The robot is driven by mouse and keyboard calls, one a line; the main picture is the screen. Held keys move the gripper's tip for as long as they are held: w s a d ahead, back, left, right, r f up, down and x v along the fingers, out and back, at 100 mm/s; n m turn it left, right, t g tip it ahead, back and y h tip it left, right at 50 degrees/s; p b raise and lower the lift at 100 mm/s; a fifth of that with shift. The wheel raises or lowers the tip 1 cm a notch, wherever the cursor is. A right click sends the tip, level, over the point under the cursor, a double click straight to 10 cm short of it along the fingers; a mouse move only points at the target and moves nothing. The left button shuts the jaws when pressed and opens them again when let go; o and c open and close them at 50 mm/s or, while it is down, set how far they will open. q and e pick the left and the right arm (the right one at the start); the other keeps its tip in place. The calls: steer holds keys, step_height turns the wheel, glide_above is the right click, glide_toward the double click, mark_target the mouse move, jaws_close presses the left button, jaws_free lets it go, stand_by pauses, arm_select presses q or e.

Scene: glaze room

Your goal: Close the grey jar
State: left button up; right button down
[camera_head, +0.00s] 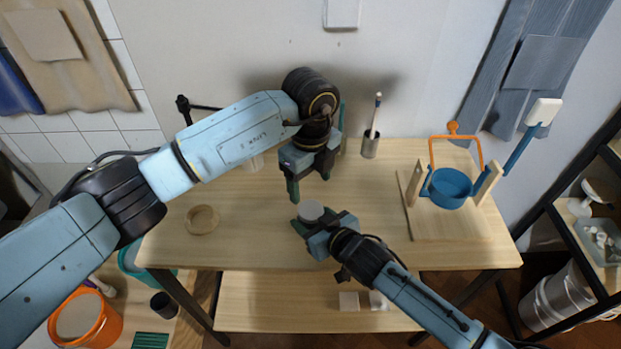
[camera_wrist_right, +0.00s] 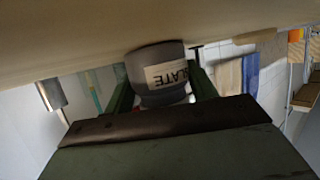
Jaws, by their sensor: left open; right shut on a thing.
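The grey jar (camera_head: 311,209) is on the table in front of my left gripper, its pale round top facing up. In the right wrist view the jar (camera_wrist_right: 155,62) is dark grey with a white label reading "SLATE"; that view is upside down, and the jar's base is at the table surface. I cannot tell whether the pale top is a lid or the jar's mouth. My right gripper (camera_head: 305,222) is shut on the jar, one finger on each side. My left gripper (camera_head: 310,183) is open, pointing down just behind and above the jar, with nothing visible between its fingers.
A wooden ring (camera_head: 202,220) lies on the left of the table (camera_head: 245,240). A metal cup with a brush (camera_head: 370,145) stands at the back. A blue pot (camera_head: 450,187) hangs in a wooden stand at right. A pale object (camera_head: 256,162) is partly hidden behind my left arm.

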mark_target(311, 209)
arm_select(q)
steer(key=shift+f, duration=4)
steer(key=c, duration=1)
steer(key=shift+m, duration=1.7)
steer(key=o, duration=1.1)
steer(key=shift+c, duration=0.2)
